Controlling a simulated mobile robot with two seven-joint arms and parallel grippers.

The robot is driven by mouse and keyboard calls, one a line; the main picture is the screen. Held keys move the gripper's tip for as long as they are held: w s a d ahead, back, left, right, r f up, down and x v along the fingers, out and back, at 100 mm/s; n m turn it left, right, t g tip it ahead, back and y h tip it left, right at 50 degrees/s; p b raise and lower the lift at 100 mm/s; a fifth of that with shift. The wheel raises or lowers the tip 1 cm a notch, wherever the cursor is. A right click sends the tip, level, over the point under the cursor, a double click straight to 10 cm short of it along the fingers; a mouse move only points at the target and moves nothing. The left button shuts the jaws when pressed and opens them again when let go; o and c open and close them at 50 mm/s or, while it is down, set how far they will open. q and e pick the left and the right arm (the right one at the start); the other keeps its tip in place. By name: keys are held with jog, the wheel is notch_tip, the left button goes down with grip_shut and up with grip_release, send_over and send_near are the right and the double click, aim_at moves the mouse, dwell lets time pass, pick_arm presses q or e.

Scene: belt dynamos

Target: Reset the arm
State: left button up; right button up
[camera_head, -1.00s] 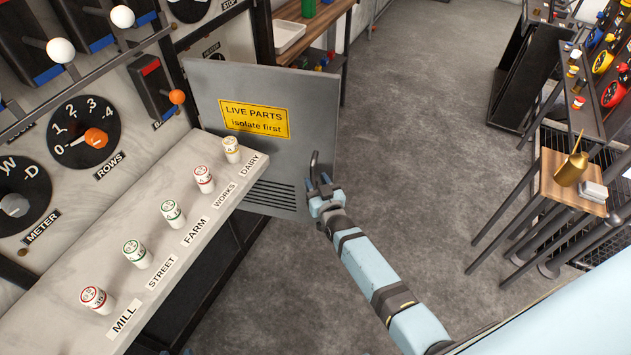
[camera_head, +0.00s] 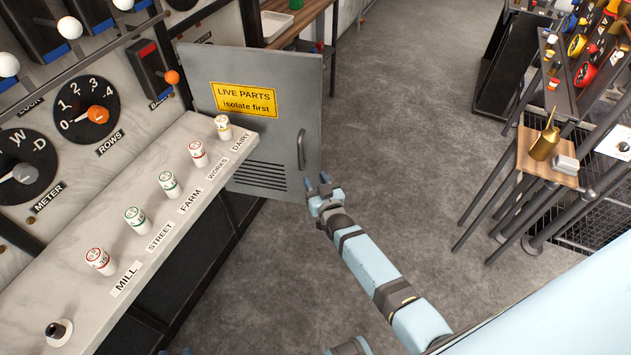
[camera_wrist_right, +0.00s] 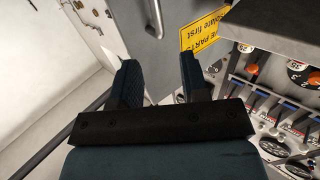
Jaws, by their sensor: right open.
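My right arm reaches in from the lower right of the head view. Its gripper (camera_head: 318,187) is open and empty, a little below and to the right of the handle (camera_head: 301,150) of a grey cabinet door (camera_head: 205,75). A gap shows between the fingers and the handle. In the right wrist view the two dark fingers (camera_wrist_right: 160,80) are apart with nothing between them, and the door handle (camera_wrist_right: 154,20) shows beyond them. The door stands swung out from the panel and bears a yellow warning sign (camera_head: 244,100).
A pale shelf (camera_head: 75,330) on the left holds several labelled fuses, with dials and levers on the panel behind. A small wooden table (camera_head: 540,172) with a brass oil can (camera_head: 545,143) stands at the right. The grey floor (camera_head: 410,120) between is clear.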

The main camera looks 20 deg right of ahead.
jog(key=s+a+r+n+g+y+p, duration=0.1)
jog(key=s+a+r+g+p, duration=0.1)
jog(key=s, duration=0.8)
jog(key=s+a+r+n+g+y+p, duration=0.1)
jog(key=s+a+r+g+p, duration=0.1)
jog(key=s, duration=0.8)
jog(key=s+a+r+n+g+y+p, duration=0.1)
jog(key=s+a+r+g+p, duration=0.1)
jog(key=s, duration=0.8)
notch_tip(320, 180, up, 2)
jog(key=shift+a+r+g+y+p, duration=0.15)
jog(key=shift+a+g+y+p, duration=0.25)
jog(key=shift+p, duration=0.4)
jog(key=shift+s+d, duration=0.1)
